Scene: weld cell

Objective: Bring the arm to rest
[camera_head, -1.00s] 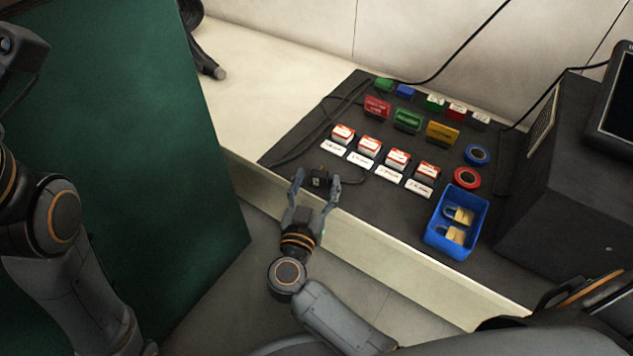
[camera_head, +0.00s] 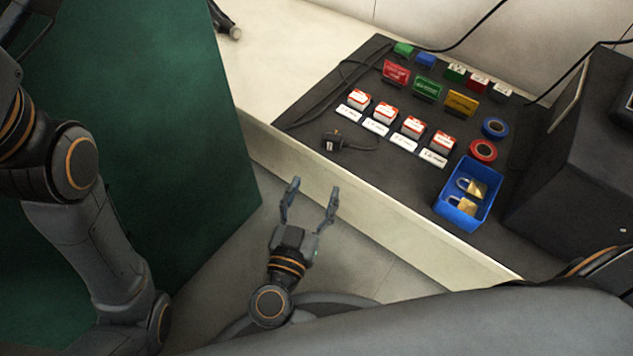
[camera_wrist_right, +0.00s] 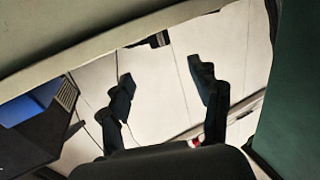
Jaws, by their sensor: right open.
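My right gripper (camera_head: 312,187) is open and empty in the head view. It hangs over the floor in front of the bench's front edge, with its fingers pointing toward the bench. In the right wrist view its two dark fingers (camera_wrist_right: 163,82) stand wide apart with nothing between them. My left arm (camera_head: 75,170) comes in at the left, in front of the green panel; I cannot make out its gripper.
The pale bench (camera_head: 385,208) carries a dark mat (camera_head: 305,108). A green panel (camera_head: 185,120) stands left. Floor is clear between panel and bench.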

